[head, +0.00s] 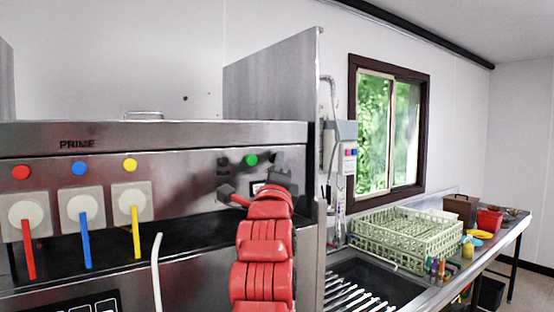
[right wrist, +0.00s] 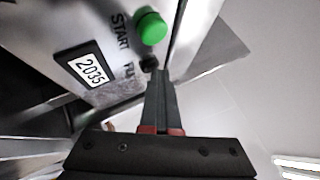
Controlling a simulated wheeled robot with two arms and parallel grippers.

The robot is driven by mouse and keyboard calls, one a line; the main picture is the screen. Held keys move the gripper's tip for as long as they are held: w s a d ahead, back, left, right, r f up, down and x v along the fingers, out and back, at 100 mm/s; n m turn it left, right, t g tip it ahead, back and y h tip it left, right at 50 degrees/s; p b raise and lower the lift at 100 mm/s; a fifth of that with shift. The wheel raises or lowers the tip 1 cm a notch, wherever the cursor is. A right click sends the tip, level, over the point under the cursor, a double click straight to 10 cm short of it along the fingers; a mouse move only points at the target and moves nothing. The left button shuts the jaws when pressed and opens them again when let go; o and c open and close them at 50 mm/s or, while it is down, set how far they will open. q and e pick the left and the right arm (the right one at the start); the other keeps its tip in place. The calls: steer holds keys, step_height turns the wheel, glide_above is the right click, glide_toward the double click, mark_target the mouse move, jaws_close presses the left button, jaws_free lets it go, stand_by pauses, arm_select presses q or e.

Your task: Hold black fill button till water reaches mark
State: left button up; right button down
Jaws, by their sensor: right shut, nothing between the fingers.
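The black fill button (right wrist: 149,64) shows in the right wrist view, just below the green START button (right wrist: 151,27). The lettering beside it is partly cut off. My right gripper (right wrist: 160,78) is shut and empty, with its fingertips right at the black button; I cannot tell whether they press it. In the head view, my right gripper (head: 279,162) is at the machine's front panel, right of the green button (head: 251,159), and hides the black button there. The water and its mark are not visible. My left gripper is out of view.
A display reading 2035 (right wrist: 90,69) sits near the buttons. Red, blue and yellow knobs (head: 130,165) with levers line the panel at left. A steel side panel (head: 272,80) rises behind. A pale green dish rack (head: 408,232) stands on the counter at right.

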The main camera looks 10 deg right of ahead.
steer(key=shift+f, duration=0.1)
stand_by(0.4)
steer(key=shift+s+d+b, duration=0.3)
steer(key=shift+s+b, duration=0.45)
steer(key=shift+s, duration=0.05)
steer(key=s+b, duration=0.1)
steer(key=s+d+b, duration=0.1)
steer(key=s, duration=0.2)
steer(key=shift+s+d+b, duration=0.35)
steer(key=shift+b, duration=0.05)
